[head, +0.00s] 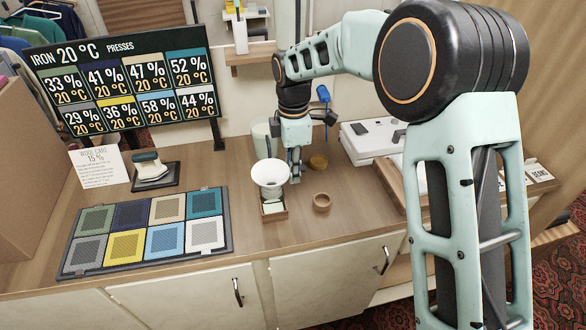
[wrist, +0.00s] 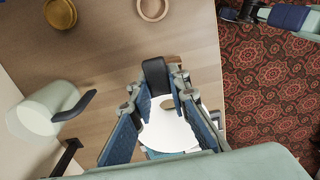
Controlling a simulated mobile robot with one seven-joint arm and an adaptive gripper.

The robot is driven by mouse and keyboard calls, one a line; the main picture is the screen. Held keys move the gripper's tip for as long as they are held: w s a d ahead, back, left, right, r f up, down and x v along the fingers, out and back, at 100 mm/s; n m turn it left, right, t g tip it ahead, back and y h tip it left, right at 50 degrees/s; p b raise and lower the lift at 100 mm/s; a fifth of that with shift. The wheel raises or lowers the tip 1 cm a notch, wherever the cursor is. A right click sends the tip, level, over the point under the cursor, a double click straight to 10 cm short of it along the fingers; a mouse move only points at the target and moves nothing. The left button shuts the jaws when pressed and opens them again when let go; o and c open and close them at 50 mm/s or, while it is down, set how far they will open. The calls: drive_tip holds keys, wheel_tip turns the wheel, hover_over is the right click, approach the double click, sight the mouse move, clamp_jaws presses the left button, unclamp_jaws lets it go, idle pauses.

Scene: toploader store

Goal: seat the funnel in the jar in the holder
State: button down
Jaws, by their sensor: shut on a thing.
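The white funnel (head: 271,171) is upright with its wide mouth up, directly above the small wooden holder (head: 274,216) near the counter's front. My gripper (head: 295,172) is at the funnel's right side, pointing down, and is shut on it. In the wrist view the funnel's white bowl (wrist: 168,132) shows between and beyond the blue-padded fingers of my gripper (wrist: 166,108). A pale, ridged shape under the bowl looks like the jar's upper part (head: 272,193). The spout is hidden, so I cannot tell how deep it sits in the jar.
A wooden ring (head: 321,202) lies right of the holder, and a round brown piece (head: 318,162) lies behind it. A pale green jug (wrist: 42,108) stands behind my gripper. A swatch board (head: 146,232) and a small iron (head: 150,168) are to the left.

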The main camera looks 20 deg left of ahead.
drive_tip(key=shift+f, duration=0.3)
idle(0.5)
drive_tip(key=c, duration=1.8)
unclamp_jaws()
drive_tip(key=shift+o, duration=0.4)
drive_tip(key=shift+o, duration=1.4)
drive_tip(key=shift+r, duration=0.15)
